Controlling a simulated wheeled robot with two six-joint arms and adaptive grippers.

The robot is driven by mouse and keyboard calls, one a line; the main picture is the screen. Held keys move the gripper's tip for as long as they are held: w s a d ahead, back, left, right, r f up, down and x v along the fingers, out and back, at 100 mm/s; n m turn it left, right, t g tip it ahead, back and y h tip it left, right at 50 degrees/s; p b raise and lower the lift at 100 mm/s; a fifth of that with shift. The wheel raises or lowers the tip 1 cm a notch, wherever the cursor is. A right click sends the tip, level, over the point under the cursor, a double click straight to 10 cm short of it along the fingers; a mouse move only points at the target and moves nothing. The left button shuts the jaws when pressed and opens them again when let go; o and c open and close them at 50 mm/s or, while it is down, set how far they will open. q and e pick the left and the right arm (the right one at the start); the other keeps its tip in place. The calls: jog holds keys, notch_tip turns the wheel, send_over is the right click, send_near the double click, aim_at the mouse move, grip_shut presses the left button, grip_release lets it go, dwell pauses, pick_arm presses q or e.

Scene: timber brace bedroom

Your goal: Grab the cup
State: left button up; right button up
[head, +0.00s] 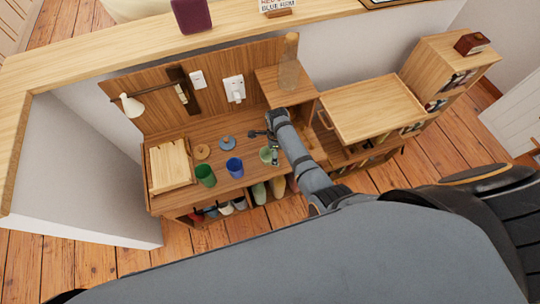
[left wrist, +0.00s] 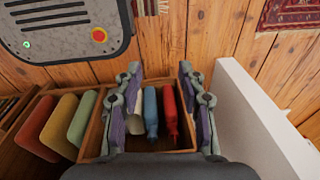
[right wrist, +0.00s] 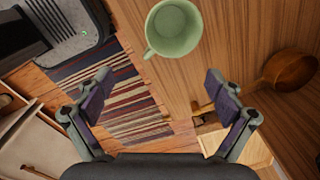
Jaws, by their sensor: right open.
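Three cups stand on the wooden desk (head: 185,140) in the head view: a dark green cup (head: 205,175), a blue cup (head: 234,167) and a pale green cup (head: 265,154). My right gripper (head: 262,147) is right beside the pale green cup. In the right wrist view, that pale green cup (right wrist: 175,32), with its handle at left, is at the top, beyond my open, empty right fingers (right wrist: 158,80). My left gripper (left wrist: 160,70) is open and empty in the left wrist view, above a shelf of bottles, and is not seen in the head view.
A raised shelf box (head: 285,88) stands near my right arm. Several bottles (left wrist: 151,110) stand below.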

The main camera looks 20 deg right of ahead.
notch_tip(320, 180, up, 2)
jog(key=w+a+r+m, duration=0.1)
jog(key=w+a+m, duration=0.1)
jog(key=w+m, duration=0.1)
jog(key=b, duration=0.6)
send_near(270, 154)
jog(key=s+a, duration=0.2)
jog(key=shift+w+r+m+p, duration=0.1)
jog(key=shift+r+m+p, duration=0.1)
jog(key=shift+m+p, duration=0.2)
jog(key=f+b, duration=0.1)
jog(key=b, duration=0.1)
jog(key=f+b, duration=0.2)
jog(key=d+f+b, duration=0.1)
jog(key=f+b, duration=0.1)
jog(key=shift+f, duration=0.2)
jog(key=shift+r, duration=0.2)
jog(key=c, duration=1.4)
